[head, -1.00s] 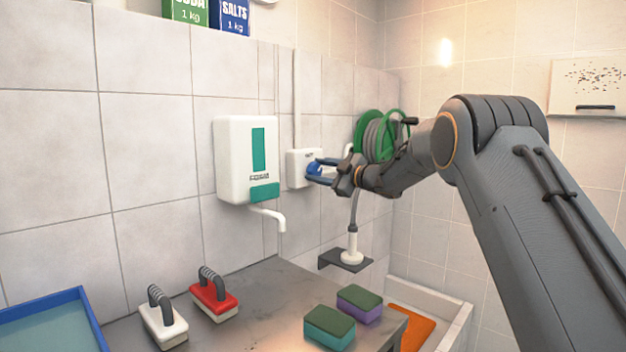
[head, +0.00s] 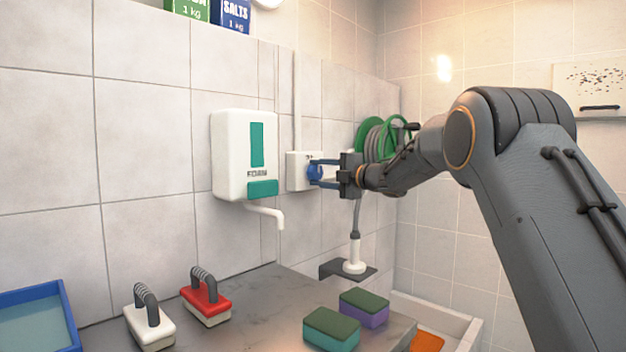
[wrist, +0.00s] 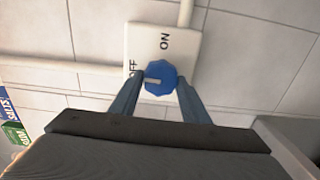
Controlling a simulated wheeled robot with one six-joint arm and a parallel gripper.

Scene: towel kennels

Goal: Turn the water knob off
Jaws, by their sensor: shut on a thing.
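The blue water knob (head: 315,172) sits on a small white wall box (head: 297,170) right of the foam dispenser. In the wrist view the knob (wrist: 161,77) is a blue faceted dial with a pale pointer mark. The box (wrist: 187,47) there carries the words ON and OFF, the latter partly covered. The pointer lies towards the OFF lettering. My gripper (head: 322,172) is at the knob, with its two blue fingers on either side. In the wrist view my gripper (wrist: 155,88) is shut on the knob.
A white foam dispenser (head: 230,155) with a spout hangs left of the box. A green hose reel (head: 375,138) is close behind my gripper. A spray head (head: 353,255) stands on a dark bracket below. Brushes and sponges (head: 331,328) lie on the counter.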

